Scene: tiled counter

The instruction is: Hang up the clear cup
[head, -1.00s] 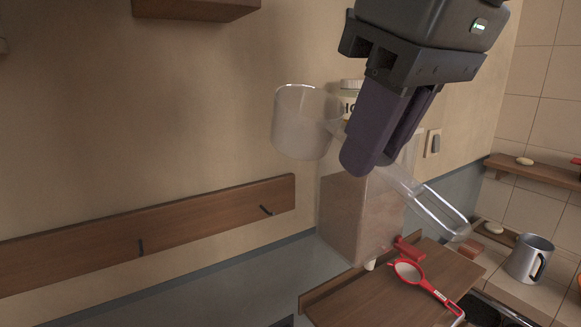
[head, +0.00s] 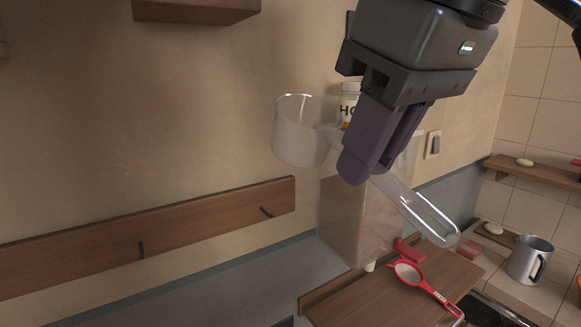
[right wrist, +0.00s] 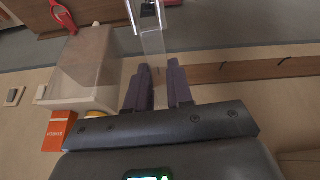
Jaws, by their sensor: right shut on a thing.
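The clear cup (head: 300,138) is in the air in front of the wall, with its bowl to the left and its long looped handle (head: 425,212) slanting down to the right. My right gripper (head: 372,168) is shut on the handle near the bowl; its fingers hide part of the handle. In the right wrist view, part of the clear handle (right wrist: 152,42) shows beyond the fingertips (right wrist: 161,70). A wooden rail (head: 190,222) on the wall bears a right hook (head: 266,212) and a left hook (head: 141,249). The cup is above and right of the hooks, apart from them. My left gripper is out of view.
A translucent container (head: 355,215) stands behind and below the handle, with a jar (head: 349,98) above it. A red strainer (head: 408,272) lies on a wooden board (head: 350,300). A metal mug (head: 528,260) stands at right.

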